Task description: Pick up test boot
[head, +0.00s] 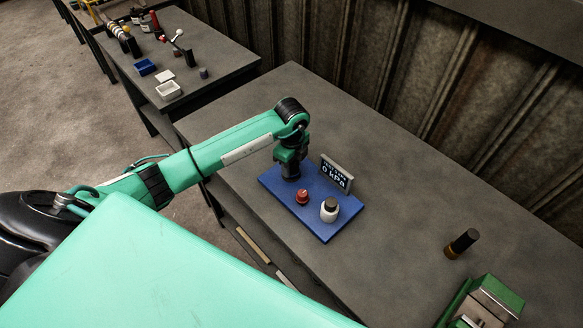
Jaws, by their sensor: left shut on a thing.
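My left gripper (291,175) points down over the far left part of a blue board (322,231) on the grey bench. It is shut on a small dark piece, which looks like the test boot. The gripper hides most of it, and I cannot tell whether it touches the board. The board also carries a red knob (302,197), a white round part with a black top (330,209) and a small display (336,174) reading 0 kPa. My right gripper is not in view.
A second table (213,84) at the back left holds trays and small parts. A ribbed wall (440,80) stands behind the bench.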

